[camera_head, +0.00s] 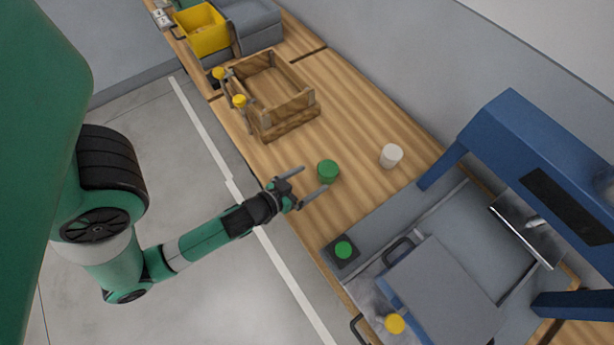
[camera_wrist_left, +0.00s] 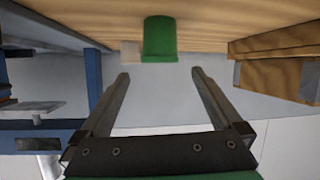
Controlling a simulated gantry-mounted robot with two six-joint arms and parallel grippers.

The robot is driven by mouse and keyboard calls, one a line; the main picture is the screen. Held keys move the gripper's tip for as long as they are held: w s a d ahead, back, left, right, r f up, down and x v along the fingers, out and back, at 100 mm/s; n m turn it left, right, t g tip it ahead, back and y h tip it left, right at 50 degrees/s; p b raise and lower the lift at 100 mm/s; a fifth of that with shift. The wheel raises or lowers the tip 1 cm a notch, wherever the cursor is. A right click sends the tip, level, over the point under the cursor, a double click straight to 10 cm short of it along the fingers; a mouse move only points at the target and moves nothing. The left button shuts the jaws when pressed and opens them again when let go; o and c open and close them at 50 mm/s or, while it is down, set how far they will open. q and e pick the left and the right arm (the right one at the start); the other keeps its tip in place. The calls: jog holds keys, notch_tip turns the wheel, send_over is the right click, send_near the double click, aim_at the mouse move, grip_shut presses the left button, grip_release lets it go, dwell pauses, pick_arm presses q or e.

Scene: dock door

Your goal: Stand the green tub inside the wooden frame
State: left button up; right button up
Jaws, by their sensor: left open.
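The green tub (camera_head: 328,171) stands upright on the wooden bench, just beyond my left gripper's fingertips. In the left wrist view the green tub (camera_wrist_left: 160,40) shows at the top centre, ahead of the gap between the fingers. My left gripper (camera_head: 314,181) is open and empty, its fingers pointing at the tub. It also shows in the left wrist view (camera_wrist_left: 160,74). The wooden frame (camera_head: 297,119) is an open box on the bench, farther up and left of the tub. Its inside looks empty. Part of it shows at the right of the left wrist view (camera_wrist_left: 265,75). My right gripper is not seen.
A white tub (camera_head: 391,155) stands right of the green tub. Yellow-topped clamps (camera_head: 239,101) sit at the frame's left side. A yellow bin (camera_head: 203,31) is at the far end. A blue-and-grey machine (camera_head: 520,150) fills the right. Bench around the green tub is clear.

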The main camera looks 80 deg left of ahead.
pick_arm(q)
jog(key=shift+s+d+r, duration=0.15)
jog(key=shift+s, duration=0.1)
jog(key=w+d+r+m+t, duration=0.1)
jog(key=w+r+t, duration=0.2)
jog(key=w+r, duration=0.55)
jog(key=w+d+r+m+t+h, duration=0.1)
jog(key=w+d+r+t, duration=0.3)
jog(key=r, duration=0.8)
jog(key=w+a+r+m+t, duration=0.1)
jog(key=w+r, duration=0.7)
jog(key=r, duration=0.2)
jog(key=s+d+r+m+t+h, duration=0.1)
jog(key=d+r, duration=0.3)
jog(key=r, duration=0.6)
jog(key=s+d+r+m+t+h, duration=0.2)
jog(key=s+d+r+t+h, duration=0.1)
jog(key=r, duration=0.7)
jog(key=s+d+r+m+t+h, duration=0.2)
jog(key=d+r+t+h, duration=0.1)
jog(key=r, duration=0.8)
jog(key=shift+d+t+h, duration=0.4)
jog(key=shift+d+h, duration=0.2)
jog(key=shift+d, duration=0.5)
